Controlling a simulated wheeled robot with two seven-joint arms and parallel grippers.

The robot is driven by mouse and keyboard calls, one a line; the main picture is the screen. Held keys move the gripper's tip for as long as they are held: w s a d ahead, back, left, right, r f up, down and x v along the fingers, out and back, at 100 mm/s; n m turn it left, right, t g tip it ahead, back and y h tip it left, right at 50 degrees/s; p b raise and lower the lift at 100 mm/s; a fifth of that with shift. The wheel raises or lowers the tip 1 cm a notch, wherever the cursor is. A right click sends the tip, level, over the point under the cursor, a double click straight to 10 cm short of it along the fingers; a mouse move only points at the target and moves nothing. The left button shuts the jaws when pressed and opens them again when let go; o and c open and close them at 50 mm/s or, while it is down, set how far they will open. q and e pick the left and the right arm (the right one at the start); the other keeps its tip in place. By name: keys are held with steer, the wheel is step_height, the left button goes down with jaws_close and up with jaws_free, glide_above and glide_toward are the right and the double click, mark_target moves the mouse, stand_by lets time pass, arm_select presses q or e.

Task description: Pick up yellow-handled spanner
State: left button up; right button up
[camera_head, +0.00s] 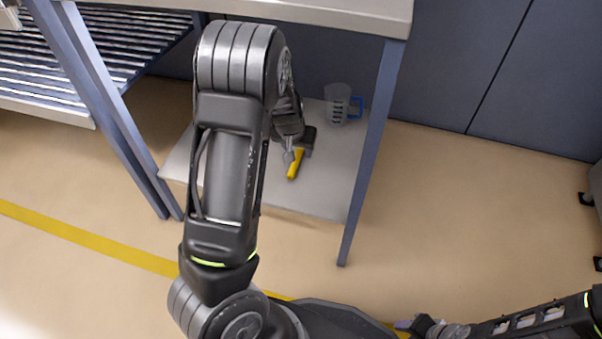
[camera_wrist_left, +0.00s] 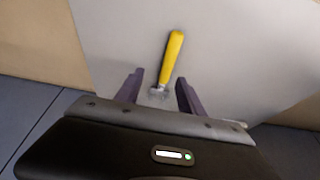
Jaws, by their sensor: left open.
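The yellow-handled spanner (camera_head: 295,163) lies on the grey lower shelf (camera_head: 335,190) of the table in the head view. In the left wrist view the spanner (camera_wrist_left: 172,60) has its yellow handle pointing away and its grey metal head close to the gripper. My left gripper (camera_wrist_left: 159,92) is open, with one dark finger on each side of the spanner's head. I cannot tell how far above the shelf the fingers are. In the head view my left gripper (camera_head: 298,140) is partly hidden by my arm. My right gripper (camera_head: 418,326) is low at the right, its jaws unclear.
A clear measuring jug (camera_head: 338,104) with a blue handle stands at the back of the shelf. Blue-grey table legs (camera_head: 370,150) and the tabletop (camera_head: 340,14) frame the shelf. A slatted rack (camera_head: 110,50) is at the left. Open floor lies to the right.

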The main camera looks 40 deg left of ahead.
mark_target(298, 154)
arm_select(q)
steer(key=shift+w+a+f+b, duration=0.1)
steer(key=shift+w+a+b, duration=0.2)
steer(key=shift+a, duration=0.2)
steer(key=shift+w+a+f+b, duration=0.1)
steer(key=shift+w+a+b, duration=0.15)
steer(key=shift+a, duration=0.2)
steer(key=shift+a+r, duration=0.1)
steer(key=shift+r, duration=0.1)
arm_select(e)
step_height(298, 154, down, 2)
steer(key=shift+w+d+f, duration=0.1)
steer(key=shift+w+f, duration=0.05)
steer(key=shift+f, duration=0.1)
arm_select(q)
steer(key=b+x, duration=0.1)
steer(key=x, duration=0.1)
steer(key=shift+f, duration=0.25)
steer(key=shift+w, duration=0.1)
arm_select(e)
steer(key=shift+w+f, duration=0.1)
steer(key=shift+f, duration=0.75)
